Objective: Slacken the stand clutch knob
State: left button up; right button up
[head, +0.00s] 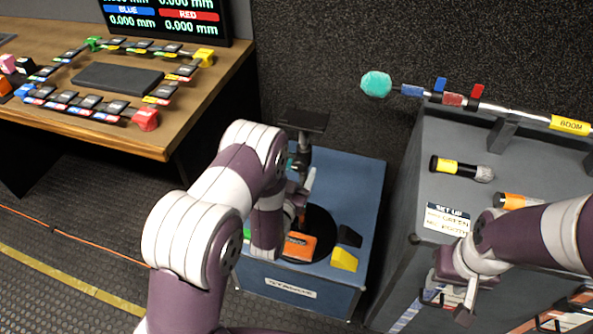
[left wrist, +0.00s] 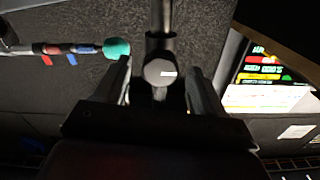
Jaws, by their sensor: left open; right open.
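The stand (head: 304,150) is a dark upright post with a flat plate on top, on a round black base (head: 322,222) on a blue case. In the left wrist view the clutch knob (left wrist: 160,71) is a dark round end with a small white mark, in front of the post (left wrist: 161,20). My left gripper (head: 308,182) is at the stand, open. Its fingers show on both sides of the knob in the left wrist view (left wrist: 162,90), with gaps visible. My left arm hides the knob in the head view. My right gripper (head: 462,302) is open by the grey case at right.
The blue case (head: 350,185) also carries an orange block (head: 299,246), a yellow block (head: 344,259) and a black one. A boom (head: 520,117) with a teal tip (head: 376,84) lies over the grey case (head: 440,150). A wooden desk (head: 150,140) stands at left.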

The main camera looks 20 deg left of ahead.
pick_arm(q)
jog(key=shift+w, duration=0.2)
jog(key=c, duration=1.1)
jog(key=shift+o, duration=0.2)
